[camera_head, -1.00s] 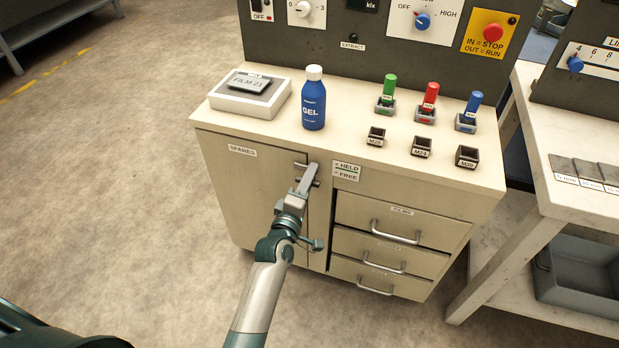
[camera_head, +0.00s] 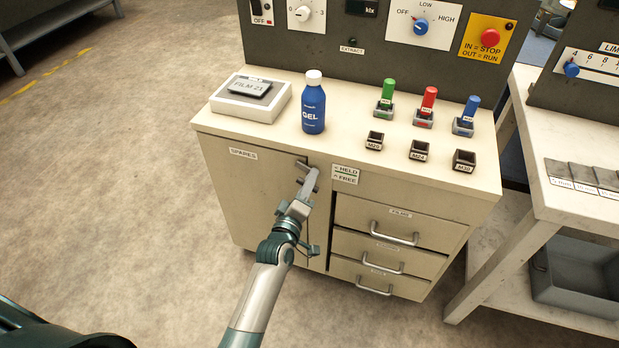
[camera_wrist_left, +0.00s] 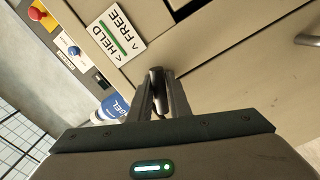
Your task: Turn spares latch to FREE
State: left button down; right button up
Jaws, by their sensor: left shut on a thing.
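The spares latch (camera_head: 302,163) is a small dark metal turn-handle at the upper edge of the SPARES door (camera_head: 250,190). My left gripper (camera_head: 312,178) is at the latch and hides much of it, so its exact angle is hard to tell in the head view. In the left wrist view, the fingers (camera_wrist_left: 160,100) are shut on the dark latch handle (camera_wrist_left: 157,80). The HELD/FREE label (camera_head: 345,174) is right of the latch; it also shows in the left wrist view (camera_wrist_left: 112,38). My right gripper is not in view.
Drawers with bar handles (camera_head: 395,238) lie right of the door. On the cabinet top stand a blue GEL bottle (camera_head: 313,108), a film box (camera_head: 250,98), colored plugs and small black sockets. Open floor (camera_head: 110,170) lies to the left.

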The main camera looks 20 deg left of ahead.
pick_arm(q)
jog(key=m+p, duration=0.2)
jog(key=m, duration=0.2)
jog(key=shift+r, duration=0.1)
jog(key=m+p, duration=0.2)
jog(key=m, duration=0.2)
jog(key=m+p, duration=0.1)
jog(key=m, duration=0.3)
jog(key=shift+m+p, duration=0.3)
jog(key=shift+m, duration=1.1)
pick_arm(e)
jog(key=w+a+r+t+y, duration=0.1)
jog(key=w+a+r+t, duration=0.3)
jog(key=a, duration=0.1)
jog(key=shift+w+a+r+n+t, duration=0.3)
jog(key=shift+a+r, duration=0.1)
pick_arm(q)
jog(key=c, duration=1.7)
grip_release()
